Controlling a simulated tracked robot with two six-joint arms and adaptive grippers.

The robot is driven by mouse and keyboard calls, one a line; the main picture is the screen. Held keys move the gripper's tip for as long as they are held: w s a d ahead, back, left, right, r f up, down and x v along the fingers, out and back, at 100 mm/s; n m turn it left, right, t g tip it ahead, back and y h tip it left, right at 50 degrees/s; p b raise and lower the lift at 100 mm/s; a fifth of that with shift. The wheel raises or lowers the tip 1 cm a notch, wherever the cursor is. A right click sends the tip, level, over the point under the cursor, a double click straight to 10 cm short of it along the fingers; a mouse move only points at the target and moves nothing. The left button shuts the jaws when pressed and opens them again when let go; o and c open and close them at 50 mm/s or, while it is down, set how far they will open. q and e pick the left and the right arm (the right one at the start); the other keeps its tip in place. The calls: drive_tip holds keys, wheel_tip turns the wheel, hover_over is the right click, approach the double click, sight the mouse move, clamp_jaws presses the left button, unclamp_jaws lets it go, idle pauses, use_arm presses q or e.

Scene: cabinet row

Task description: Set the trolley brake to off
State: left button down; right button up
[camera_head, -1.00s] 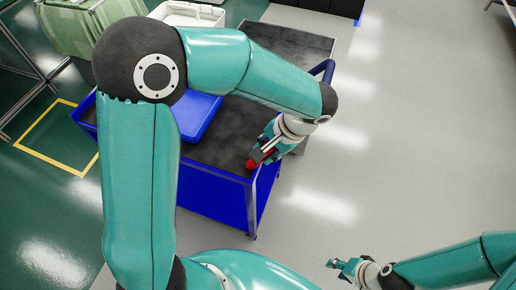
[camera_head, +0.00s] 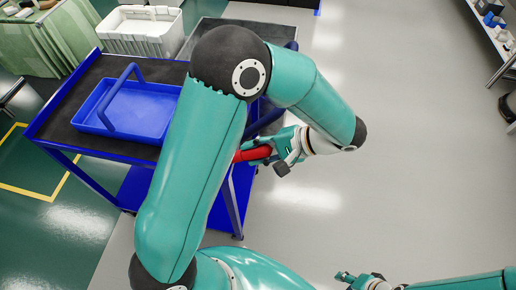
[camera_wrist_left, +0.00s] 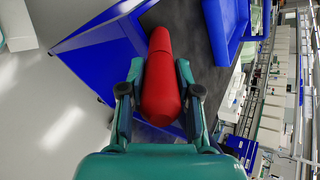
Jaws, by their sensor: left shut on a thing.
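The blue trolley (camera_head: 72,162) stands left of centre in the head view, with a dark top. The red brake lever (camera_head: 253,154) sticks out at the trolley's right edge. My left gripper (camera_head: 272,153) is shut on the red lever, with its arm reaching over from above. In the left wrist view the lever (camera_wrist_left: 161,75) lies between the two fingers and runs toward the trolley's blue side. The lever's base is mostly hidden by my arm in the head view. My right gripper (camera_head: 345,277) is at the bottom right, apart from the trolley; its fingers are too small to judge.
A blue tray (camera_head: 152,112) with a handle sits on the trolley top. A white crate (camera_head: 140,35) stands behind it. Shelving (camera_head: 492,35) is at the far right. The grey floor (camera_head: 410,150) to the right is clear.

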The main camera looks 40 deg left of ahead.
use_arm(q)
drive_tip(key=shift+d+f, duration=0.1)
drive_tip(key=c, duration=0.8)
unclamp_jaws()
drive_tip(key=shift+s, duration=0.1)
drive_tip(key=v, duration=1.2)
